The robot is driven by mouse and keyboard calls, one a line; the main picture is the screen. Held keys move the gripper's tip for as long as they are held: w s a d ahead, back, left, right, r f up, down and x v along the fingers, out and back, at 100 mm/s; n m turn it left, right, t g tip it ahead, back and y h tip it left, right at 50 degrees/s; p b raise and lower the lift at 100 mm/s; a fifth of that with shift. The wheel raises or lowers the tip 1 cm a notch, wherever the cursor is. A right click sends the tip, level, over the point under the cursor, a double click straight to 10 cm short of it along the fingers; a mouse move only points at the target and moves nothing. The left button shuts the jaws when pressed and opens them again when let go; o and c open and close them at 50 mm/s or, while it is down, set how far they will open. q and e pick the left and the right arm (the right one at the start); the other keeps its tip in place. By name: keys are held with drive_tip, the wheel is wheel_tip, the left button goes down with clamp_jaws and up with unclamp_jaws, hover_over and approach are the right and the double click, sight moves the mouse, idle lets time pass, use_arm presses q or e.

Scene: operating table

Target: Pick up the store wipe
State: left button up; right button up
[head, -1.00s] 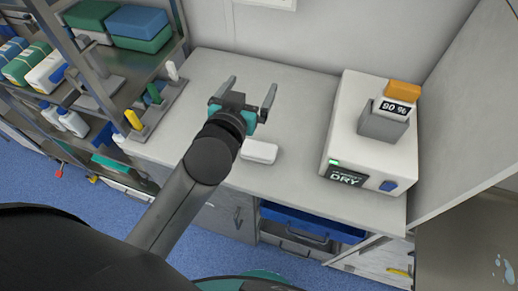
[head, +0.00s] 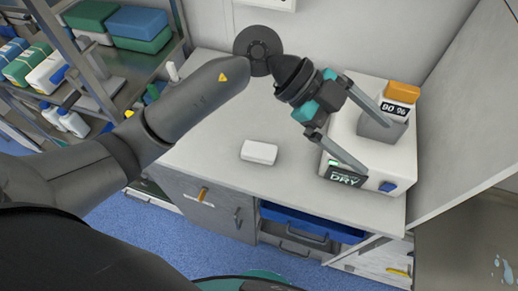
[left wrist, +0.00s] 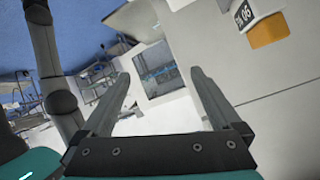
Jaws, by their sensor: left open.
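A small white block (head: 259,151), which may be the wipe, lies on the grey counter near its front edge. A white box marked DRY (head: 346,130) stands at the counter's right end. On it is a grey holder (head: 381,126) with a "90 %" label and an orange block (head: 402,90), also seen upper right in the left wrist view (left wrist: 268,30). My left gripper (head: 374,147) is open and empty, right of the white block, its fingers overlapping the DRY box in the head view. In the left wrist view its fingers (left wrist: 160,76) stand apart. My right gripper is not in view.
A metal shelf rack (head: 155,50) with green and blue boxes and bottles stands left. A blue drawer (head: 310,223) sits under the counter (head: 215,150). A wall panel (head: 450,120) bounds the right side. The counter around the white block is clear.

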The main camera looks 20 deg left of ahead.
use_arm(q)
drive_tip(key=w+a+f+n+y, duration=0.2)
drive_tip(key=w+a+f+y, duration=0.1)
drive_tip(key=a+f+y, duration=0.3)
drive_tip(key=n+t+y+b, duration=0.1)
drive_tip(key=n+y+b, duration=0.1)
drive_tip(key=n+y, duration=0.3)
hover_over(259, 148)
drive_tip(key=shift+m+y, duration=0.5)
drive_tip(key=shift+y, duration=0.1)
drive_tip(key=f, duration=0.8)
drive_tip(key=shift+d+f, duration=0.2)
drive_tip(key=shift+f, duration=0.1)
drive_tip(key=shift+a+f+b, duration=0.15)
drive_tip(key=shift+f+b, duration=0.3)
drive_tip(key=shift+f, duration=2.6)
drive_tip(key=c, duration=1.4)
drive_tip(key=shift+r, duration=0.15)
drive_tip(key=shift+c, duration=0.2)
wheel_tip(259, 148, up, 20)
drive_tip(key=p, duration=0.4)
drive_tip(key=shift+p, duration=0.4)
